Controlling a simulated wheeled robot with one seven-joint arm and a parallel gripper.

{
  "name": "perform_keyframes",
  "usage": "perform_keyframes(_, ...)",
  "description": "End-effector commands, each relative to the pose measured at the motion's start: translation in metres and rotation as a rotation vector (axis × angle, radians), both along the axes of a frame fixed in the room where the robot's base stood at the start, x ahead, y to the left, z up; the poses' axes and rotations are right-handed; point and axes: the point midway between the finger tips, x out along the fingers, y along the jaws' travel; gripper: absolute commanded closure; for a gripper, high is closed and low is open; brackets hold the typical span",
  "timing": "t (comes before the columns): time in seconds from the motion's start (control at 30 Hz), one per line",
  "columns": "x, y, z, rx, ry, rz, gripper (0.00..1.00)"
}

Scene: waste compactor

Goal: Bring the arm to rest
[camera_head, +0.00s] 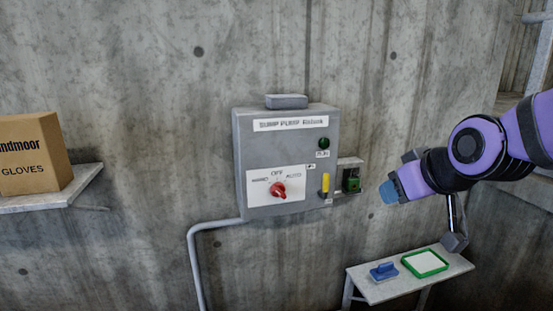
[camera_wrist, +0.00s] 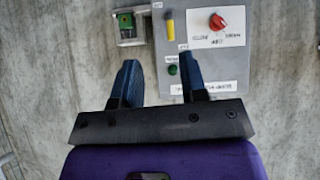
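My purple and black arm (camera_head: 478,147) reaches in from the right. Its gripper (camera_head: 388,193), with blue fingers, is in the air to the right of the grey pump control box (camera_head: 244,160). In the wrist view, the two fingers of my gripper (camera_wrist: 147,66) stand apart with nothing between them, so it is open and empty. The box carries a red knob (camera_head: 279,190), a yellow handle (camera_head: 325,185) and a dark green lamp (camera_head: 323,143). I cannot tell exactly which mark the knob points to.
A small bracket with a green part (camera_head: 351,182) sits right of the box, near my gripper. A low shelf (camera_head: 385,291) below holds a blue object (camera_head: 383,271) and a green-framed tray (camera_head: 443,268). A gloves carton (camera_head: 38,160) is far left. A conduit (camera_head: 194,265) runs down the wall.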

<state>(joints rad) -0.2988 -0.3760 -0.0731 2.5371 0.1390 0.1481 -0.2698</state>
Motion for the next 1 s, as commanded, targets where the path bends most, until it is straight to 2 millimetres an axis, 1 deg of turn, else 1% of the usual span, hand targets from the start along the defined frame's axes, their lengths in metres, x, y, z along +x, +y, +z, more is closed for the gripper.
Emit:
perform_keyframes(0.03, -0.014, -0.012, 0.008, 0.006, 0.03, -0.029, 0.61)
perform_keyframes(0.1, -0.035, -0.026, 0.014, 0.012, 0.088, -0.07, 0.61)
perform_keyframes(0.17, -0.054, -0.038, 0.019, 0.013, 0.138, -0.109, 0.61)
perform_keyframes(0.3, -0.099, -0.061, 0.027, 0.01, 0.247, -0.207, 0.61)
perform_keyframes(0.4, -0.126, -0.072, 0.03, 0.004, 0.306, -0.269, 0.61)
perform_keyframes(0.5, -0.144, -0.079, 0.032, 0.001, 0.348, -0.315, 0.61)
perform_keyframes(0.6, -0.154, -0.082, 0.032, -0.002, 0.371, -0.338, 0.61)
perform_keyframes(0.67, -0.156, -0.083, 0.032, -0.003, 0.377, -0.344, 0.61)
perform_keyframes(1.0, -0.156, -0.082, 0.032, -0.003, 0.378, -0.342, 0.61)
